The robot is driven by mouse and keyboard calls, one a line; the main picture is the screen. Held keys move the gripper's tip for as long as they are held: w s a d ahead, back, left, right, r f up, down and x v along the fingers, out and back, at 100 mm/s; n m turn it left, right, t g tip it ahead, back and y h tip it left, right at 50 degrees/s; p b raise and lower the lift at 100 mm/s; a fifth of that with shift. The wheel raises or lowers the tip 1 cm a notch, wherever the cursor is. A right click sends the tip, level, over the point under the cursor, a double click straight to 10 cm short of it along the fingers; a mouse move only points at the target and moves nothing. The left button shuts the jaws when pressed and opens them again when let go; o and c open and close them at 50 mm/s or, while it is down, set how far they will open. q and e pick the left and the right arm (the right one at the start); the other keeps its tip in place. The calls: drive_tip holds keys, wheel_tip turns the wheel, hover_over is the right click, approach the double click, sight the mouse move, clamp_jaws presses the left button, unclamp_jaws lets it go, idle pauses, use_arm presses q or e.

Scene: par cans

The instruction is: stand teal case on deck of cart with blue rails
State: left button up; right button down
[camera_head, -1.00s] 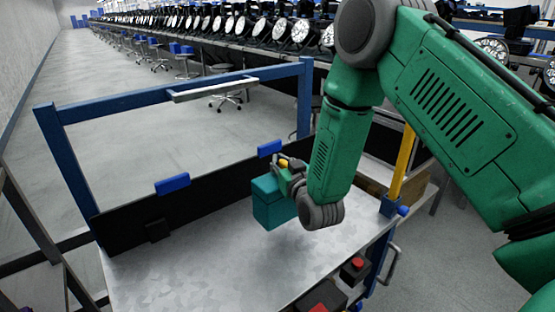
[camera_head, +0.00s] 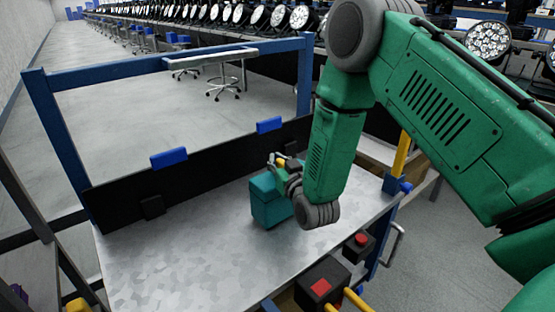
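The teal case (camera_head: 268,204) is upright at the right side of the cart's bare metal deck (camera_head: 180,262). Its base looks to be at the deck surface, but I cannot tell if it fully rests there. My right gripper (camera_head: 279,161) is at the top of the case and appears shut on it; the wrist hides part of the fingers and the case's right side. The cart has blue rails (camera_head: 165,64) at its far side. My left gripper is not in view.
A black panel with blue clips (camera_head: 170,158) runs along the deck's far edge. A black box with a red top (camera_head: 322,288) and a red button (camera_head: 361,240) sit at the near right edge. A yellow post (camera_head: 402,154) stands at the right. The deck's left and middle are clear.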

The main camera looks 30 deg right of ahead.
drive_tip(key=shift+a+r, duration=0.15)
drive_tip(key=shift+a, duration=0.1)
drive_tip(key=shift+d, duration=0.1)
drive_tip(key=shift+d+f, duration=0.3)
drive_tip(key=shift+f, duration=0.05)
drive_tip(key=shift+a+f, duration=0.15)
drive_tip(key=shift+a, duration=0.15)
drive_tip(key=c, duration=1.6)
unclamp_jaws()
drive_tip(key=shift+c, duration=0.2)
